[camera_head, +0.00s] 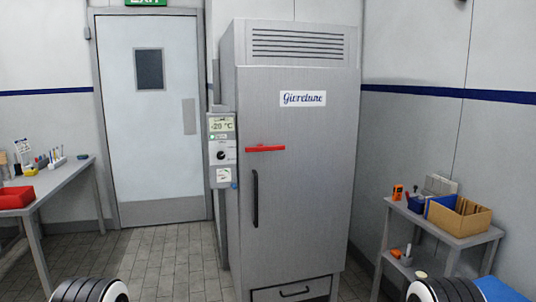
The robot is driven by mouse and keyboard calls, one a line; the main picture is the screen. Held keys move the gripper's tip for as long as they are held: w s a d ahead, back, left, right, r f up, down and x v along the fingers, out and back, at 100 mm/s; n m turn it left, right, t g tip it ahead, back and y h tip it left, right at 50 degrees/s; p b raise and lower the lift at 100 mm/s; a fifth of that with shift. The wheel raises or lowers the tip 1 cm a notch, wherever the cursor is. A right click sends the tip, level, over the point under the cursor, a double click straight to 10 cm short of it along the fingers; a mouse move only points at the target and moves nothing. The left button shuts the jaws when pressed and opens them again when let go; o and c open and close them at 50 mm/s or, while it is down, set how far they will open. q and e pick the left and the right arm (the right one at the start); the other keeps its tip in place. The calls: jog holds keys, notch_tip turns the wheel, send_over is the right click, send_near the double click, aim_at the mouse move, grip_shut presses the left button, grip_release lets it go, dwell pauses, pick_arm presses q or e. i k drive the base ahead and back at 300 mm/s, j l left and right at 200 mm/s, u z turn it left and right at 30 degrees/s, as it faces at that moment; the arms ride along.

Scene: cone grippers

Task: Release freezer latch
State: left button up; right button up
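A tall grey freezer (310,190) labelled "Givrelure" stands in the middle of the head view with its door shut. A red latch lever (266,149) lies level across the left edge of the door, above a black vertical handle (255,198). A control box (221,150) reading about -20 °C is on the freezer's left side.
A table (64,180) with a red box (16,197) and small items stands at the left. A shelf cart (452,236) with a cardboard box (459,215) stands right of the freezer. A closed exit door (160,150) is behind. Tiled floor (165,260) is clear left of the freezer.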

aim_at(260, 146)
jog(key=i, duration=0.9)
jog(key=i+z, duration=0.2)
jog(key=i, duration=0.4)
jog(key=z, duration=0.95)
